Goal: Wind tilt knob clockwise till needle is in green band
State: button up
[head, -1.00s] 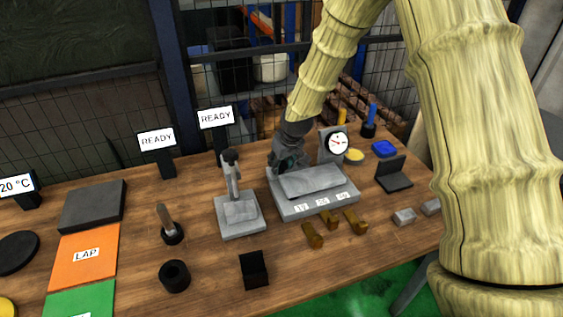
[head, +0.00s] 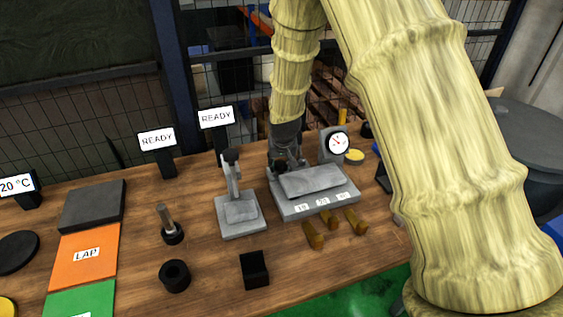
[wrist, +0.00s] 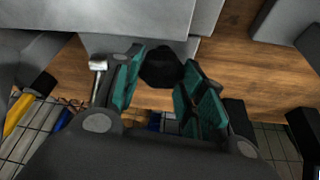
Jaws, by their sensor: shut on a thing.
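The black tilt knob (wrist: 162,66) sits between the teal finger pads of my gripper (wrist: 165,88) in the wrist view. My gripper is shut on it, with pads on both sides. In the head view my gripper (head: 285,160) is at the back left corner of the grey tilt fixture (head: 316,206), and the knob is hard to make out there. A round white dial (head: 337,142) stands on a grey block at the fixture's back right. Its needle shows as a small dark and red mark; the green band is too small to tell.
A grey stand (head: 240,217) with an upright post is close left of the fixture. Brass blocks (head: 314,235) lie in front, and a yellow disc (head: 354,157) lies right of the dial. A black block (head: 254,270) is nearer the front edge. Wire mesh rises behind the table.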

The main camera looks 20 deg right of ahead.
jog(key=shift+r, duration=0.1)
jog(key=o, duration=1)
jog(key=shift+r, duration=0.1)
jog(key=v, duration=1.1)
jog(key=shift+s+r, duration=0.2)
jog(key=shift+r, duration=0.1)
